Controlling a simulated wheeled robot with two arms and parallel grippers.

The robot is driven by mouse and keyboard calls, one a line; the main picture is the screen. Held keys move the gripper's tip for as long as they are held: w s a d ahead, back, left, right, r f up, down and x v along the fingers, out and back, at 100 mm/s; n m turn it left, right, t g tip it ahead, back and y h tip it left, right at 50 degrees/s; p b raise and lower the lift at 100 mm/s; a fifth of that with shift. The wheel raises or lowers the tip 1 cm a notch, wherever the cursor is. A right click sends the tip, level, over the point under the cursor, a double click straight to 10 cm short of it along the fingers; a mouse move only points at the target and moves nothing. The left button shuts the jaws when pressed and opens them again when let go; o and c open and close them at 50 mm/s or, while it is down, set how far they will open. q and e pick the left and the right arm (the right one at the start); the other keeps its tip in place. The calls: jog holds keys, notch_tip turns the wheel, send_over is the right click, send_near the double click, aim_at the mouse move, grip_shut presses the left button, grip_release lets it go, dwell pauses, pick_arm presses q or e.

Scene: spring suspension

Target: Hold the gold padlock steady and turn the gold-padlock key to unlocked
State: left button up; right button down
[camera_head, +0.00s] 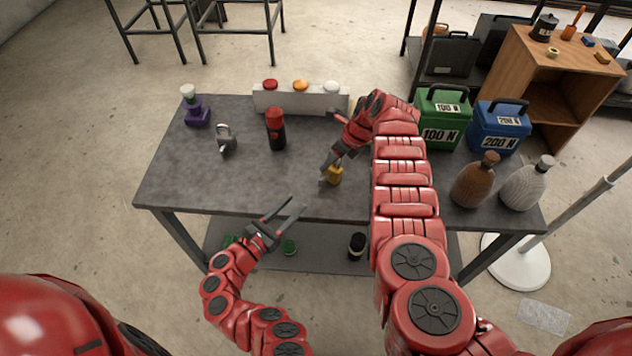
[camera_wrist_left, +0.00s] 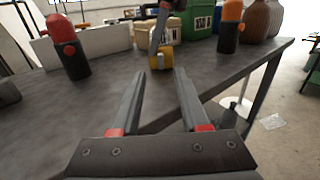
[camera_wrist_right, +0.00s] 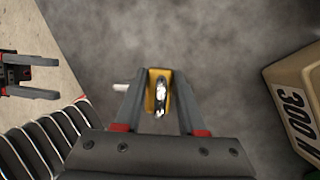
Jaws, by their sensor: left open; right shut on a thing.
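The gold padlock (camera_head: 334,176) is near the front edge of the grey table. My right gripper (camera_head: 333,165) is shut on it from above, with one finger on each side in the right wrist view (camera_wrist_right: 158,95). A small pale piece (camera_wrist_right: 121,87), probably the key, sticks out of the padlock's left side there. Whether it is turned cannot be told. My left gripper (camera_head: 298,203) is open and empty over the table's front edge, left of the padlock and apart from it. In the left wrist view the padlock (camera_wrist_left: 160,60) appears straight beyond the open fingers.
A silver padlock (camera_head: 226,140) and a red-black bottle (camera_head: 276,130) stand to the left on the table (camera_head: 180,170). A white button panel (camera_head: 300,99) is at the back. Green (camera_head: 441,122) and blue (camera_head: 499,130) weight boxes and two bottles are at right.

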aim_at(319, 179)
pick_arm(q)
jog(key=x, duration=1)
jog(key=shift+w+d+f, duration=0.1)
jog(key=shift+w, duration=0.05)
grip_shut()
